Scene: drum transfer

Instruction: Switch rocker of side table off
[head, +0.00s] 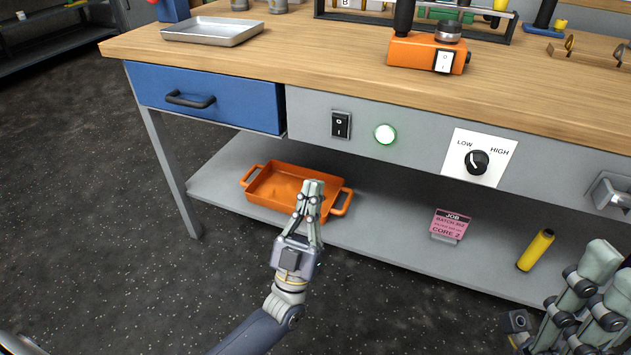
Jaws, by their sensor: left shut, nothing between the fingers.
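A black rocker switch (340,124), marked 0 above and I below, sits on the grey front panel of the workbench (310,105). A round green lamp (385,134) to its right is lit. Which end of the rocker is pressed in is too small to tell. My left gripper (312,185) is shut and empty, pointing up in front of the lower shelf, below the rocker in the picture and apart from it. My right gripper (612,278) is at the lower right, partly cut off by the picture edge, its fingers apart.
A blue drawer (205,96) is left of the rocker, a LOW–HIGH knob (476,162) right. An orange tray (290,184), a pink job card (450,225) and a yellow cylinder (536,250) are on the shelf. An orange device (415,53) with a white switch stands on top.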

